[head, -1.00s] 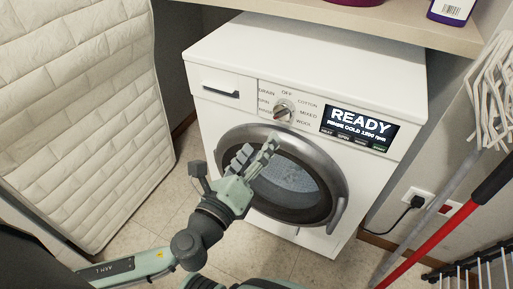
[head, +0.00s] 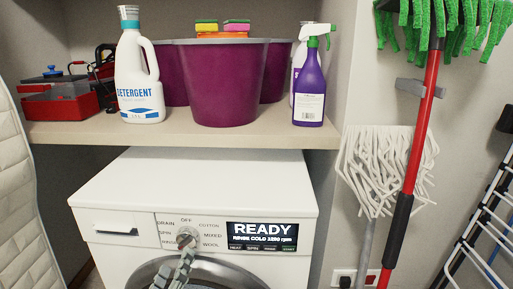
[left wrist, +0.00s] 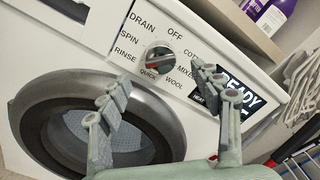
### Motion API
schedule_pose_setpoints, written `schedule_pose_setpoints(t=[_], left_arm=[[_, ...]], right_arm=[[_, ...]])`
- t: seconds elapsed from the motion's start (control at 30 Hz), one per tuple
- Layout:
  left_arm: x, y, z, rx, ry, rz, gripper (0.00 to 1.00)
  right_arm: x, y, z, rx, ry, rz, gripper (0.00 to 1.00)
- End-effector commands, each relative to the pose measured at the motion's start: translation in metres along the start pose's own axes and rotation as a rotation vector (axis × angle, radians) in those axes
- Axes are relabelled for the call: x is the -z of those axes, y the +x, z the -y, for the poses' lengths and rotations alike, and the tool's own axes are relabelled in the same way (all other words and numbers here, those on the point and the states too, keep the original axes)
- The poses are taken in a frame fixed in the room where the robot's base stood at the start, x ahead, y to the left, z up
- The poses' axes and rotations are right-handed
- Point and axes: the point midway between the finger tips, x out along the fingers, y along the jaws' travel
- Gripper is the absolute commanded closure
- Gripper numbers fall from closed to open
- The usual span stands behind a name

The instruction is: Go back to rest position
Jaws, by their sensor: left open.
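My left gripper (head: 181,270) shows at the bottom edge of the head view, in front of the washing machine (head: 200,180), just below its program knob (head: 187,238). In the left wrist view, my left gripper (left wrist: 158,84) has its fingers spread apart with nothing between them. The knob (left wrist: 158,57) shows beyond the fingers, apart from them as far as I can tell. The round door (left wrist: 100,130) looks closed, and the display (head: 262,236) reads READY. My right gripper is not in view.
A shelf (head: 180,139) above the machine holds a detergent bottle (head: 139,75), purple buckets (head: 225,85), a purple spray bottle (head: 310,85) and a red toolbox (head: 60,105). A mop (head: 385,165) and a red pole (head: 420,125) stand at the right. A mattress (head: 20,200) stands at the left.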

Motion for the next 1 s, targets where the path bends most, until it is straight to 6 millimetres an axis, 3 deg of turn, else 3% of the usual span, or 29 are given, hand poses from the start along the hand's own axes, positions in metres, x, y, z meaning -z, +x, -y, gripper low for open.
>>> schedule_pose_setpoints(t=[0.2, 0.4, 0.83, 1.0], left_arm=[[-0.001, 0.040, 0.001, 0.001, 0.000, 0.002, 0.35], [0.000, 0.060, 0.001, 0.001, -0.001, 0.001, 0.35], [0.000, 0.063, 0.000, -0.001, -0.013, 0.000, 0.35], [0.001, 0.054, 0.000, -0.001, 0.000, -0.002, 0.35]], right_arm=[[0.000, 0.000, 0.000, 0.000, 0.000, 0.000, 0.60], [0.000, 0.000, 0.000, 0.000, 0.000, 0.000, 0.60], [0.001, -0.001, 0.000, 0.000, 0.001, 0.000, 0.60], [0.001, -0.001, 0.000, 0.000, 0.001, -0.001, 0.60]])
